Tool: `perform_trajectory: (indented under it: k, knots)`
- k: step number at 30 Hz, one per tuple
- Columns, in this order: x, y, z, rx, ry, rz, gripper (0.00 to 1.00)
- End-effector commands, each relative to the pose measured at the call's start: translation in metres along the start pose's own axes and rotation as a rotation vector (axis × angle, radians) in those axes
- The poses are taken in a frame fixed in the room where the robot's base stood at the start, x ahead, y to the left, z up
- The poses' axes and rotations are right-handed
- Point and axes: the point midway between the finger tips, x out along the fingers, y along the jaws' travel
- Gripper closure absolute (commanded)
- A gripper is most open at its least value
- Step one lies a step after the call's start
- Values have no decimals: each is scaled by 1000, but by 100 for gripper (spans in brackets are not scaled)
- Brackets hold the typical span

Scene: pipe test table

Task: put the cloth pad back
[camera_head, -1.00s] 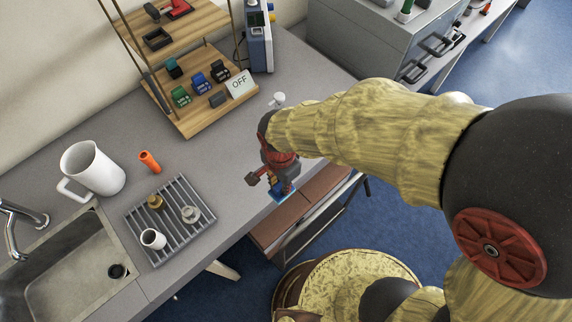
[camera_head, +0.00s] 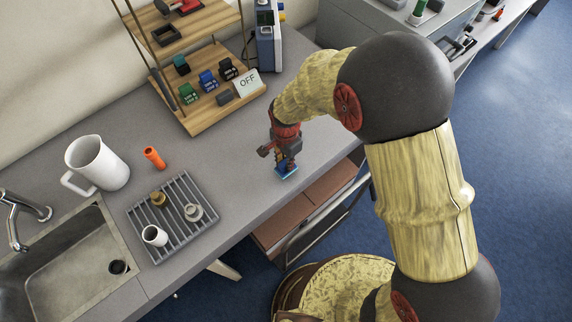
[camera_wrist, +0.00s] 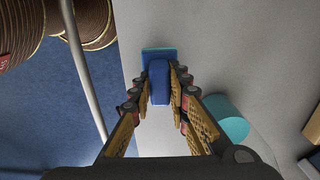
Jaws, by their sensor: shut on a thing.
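The cloth pad, a blue block on a thin teal base, is between my gripper's fingers in the wrist view (camera_wrist: 159,82). In the head view its blue-teal lower end (camera_head: 288,173) shows below the fingers. My gripper (camera_head: 286,163) is shut on it, over the counter near the front edge. It also shows in the wrist view (camera_wrist: 160,98), with one finger on each side of the blue block. I cannot tell whether the pad touches the counter. A teal cylinder (camera_wrist: 228,118) is to the right of the gripper in the wrist view; the arm hides that spot in the head view.
A wooden shelf (camera_head: 205,122) with several coloured clips and an OFF sign (camera_head: 248,84) stands behind. A grey rack (camera_head: 172,240) with small fittings, an orange tube (camera_head: 154,158), a white jug (camera_head: 97,163) and a sink (camera_head: 70,262) are left. Counter around the gripper is mostly clear.

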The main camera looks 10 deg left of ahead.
Motion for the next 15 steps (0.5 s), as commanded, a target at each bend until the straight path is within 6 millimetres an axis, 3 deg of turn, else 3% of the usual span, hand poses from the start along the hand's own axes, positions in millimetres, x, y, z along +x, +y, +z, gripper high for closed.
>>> perform_trajectory:
  k: [4,15]
  knots:
    - [18,0,0,0,0,1,100]
    - [22,1,0,0,0,1,100]
